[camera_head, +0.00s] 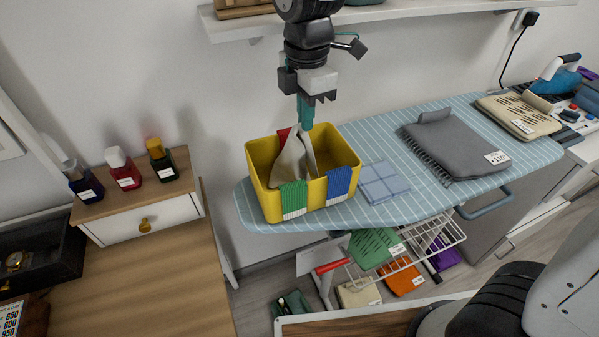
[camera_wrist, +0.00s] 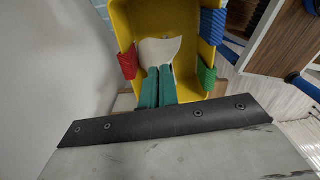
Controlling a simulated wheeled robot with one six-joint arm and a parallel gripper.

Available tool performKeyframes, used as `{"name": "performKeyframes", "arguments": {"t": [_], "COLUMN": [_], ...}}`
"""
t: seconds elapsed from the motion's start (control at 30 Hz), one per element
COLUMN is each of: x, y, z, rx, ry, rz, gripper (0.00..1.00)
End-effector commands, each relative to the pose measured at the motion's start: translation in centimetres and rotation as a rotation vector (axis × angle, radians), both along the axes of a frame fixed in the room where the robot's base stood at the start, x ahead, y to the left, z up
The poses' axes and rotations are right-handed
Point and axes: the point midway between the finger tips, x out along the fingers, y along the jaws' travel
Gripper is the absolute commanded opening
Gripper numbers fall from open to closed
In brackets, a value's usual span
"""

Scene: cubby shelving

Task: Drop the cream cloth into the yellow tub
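The yellow tub (camera_head: 259,176) stands on the left end of the ironing board, and it fills the upper middle of the wrist view (camera_wrist: 190,17). The cream cloth (camera_head: 291,163) hangs in folds from my gripper (camera_head: 306,124), its lower part inside the tub. In the wrist view the cloth (camera_wrist: 159,51) shows just beyond my teal fingertips (camera_wrist: 159,73), which lie close together on it. My gripper is shut on the cloth, above the tub's opening. Whether the cloth touches the tub's floor I cannot tell.
Green (camera_head: 293,197), blue (camera_head: 339,183) and red (camera_head: 283,138) cloths hang over the tub's rim. A folded light-blue cloth (camera_head: 383,183) and a grey garment (camera_head: 458,145) lie on the striped ironing board (camera_head: 358,133). The wall is close behind the tub, and a shelf (camera_head: 410,12) runs above.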

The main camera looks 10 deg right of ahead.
Motion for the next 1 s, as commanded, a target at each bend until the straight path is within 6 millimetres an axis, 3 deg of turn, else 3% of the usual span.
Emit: {"name": "performKeyframes", "arguments": {"t": [0.2, 0.53, 0.6, 0.63, 0.83, 0.93, 1.0], "x": [-0.1, -0.1, -0.1, -0.1, -0.1, -0.1, -0.1], "y": [0.1, 0.2, 0.2, 0.2, 0.2, 0.2, 0.2], "z": [-1.6, -1.9, -1.9, -1.9, -1.9, -1.9, -1.9], "rx": [0.000, 0.000, 0.000, 0.000, 0.000, 0.000, 0.000], "ry": [0.001, 0.000, 0.000, 0.000, 0.000, 0.000, 0.000], "rz": [0.001, 0.003, 0.003, 0.003, 0.003, 0.003, 0.003], "gripper": [0.00, 0.00, 0.21, 0.27, 0.27, 0.55, 0.55]}}
